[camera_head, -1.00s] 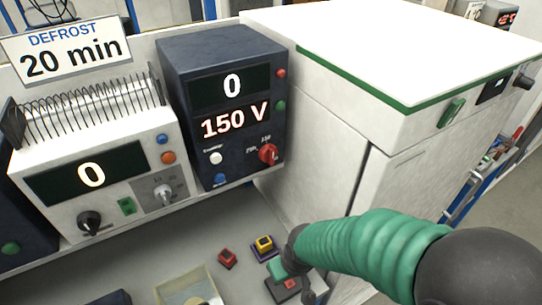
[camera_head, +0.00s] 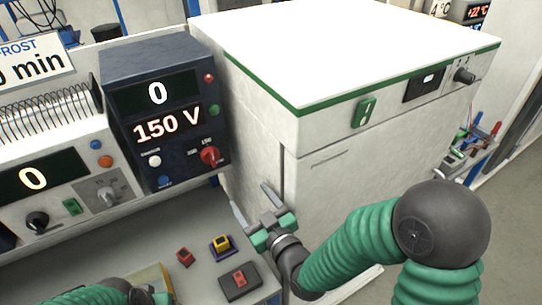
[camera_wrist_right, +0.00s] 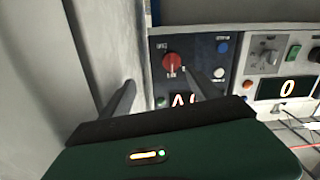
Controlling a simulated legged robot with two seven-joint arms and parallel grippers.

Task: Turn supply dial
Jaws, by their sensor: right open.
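The dark blue supply box (camera_head: 125,65) shows "0" and "150 V" on its displays. Its red dial (camera_head: 210,156) is at the lower right of its front face. The red dial also shows in the right wrist view (camera_wrist_right: 172,62), which sees the panel upside down. My right gripper (camera_head: 253,203) is open and empty, to the right of and below the dial, apart from it. In the right wrist view its two fingers (camera_wrist_right: 162,95) point toward the panel. My left arm shows at the bottom left edge; its fingers cannot be made out.
A white cabinet (camera_head: 300,150) with a green-edged top stands close at the right of the supply. A white instrument (camera_head: 60,185) stands at the left. Small red (camera_head: 185,256) and yellow (camera_head: 222,243) buttons and a red switch (camera_head: 239,279) are on the bench below.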

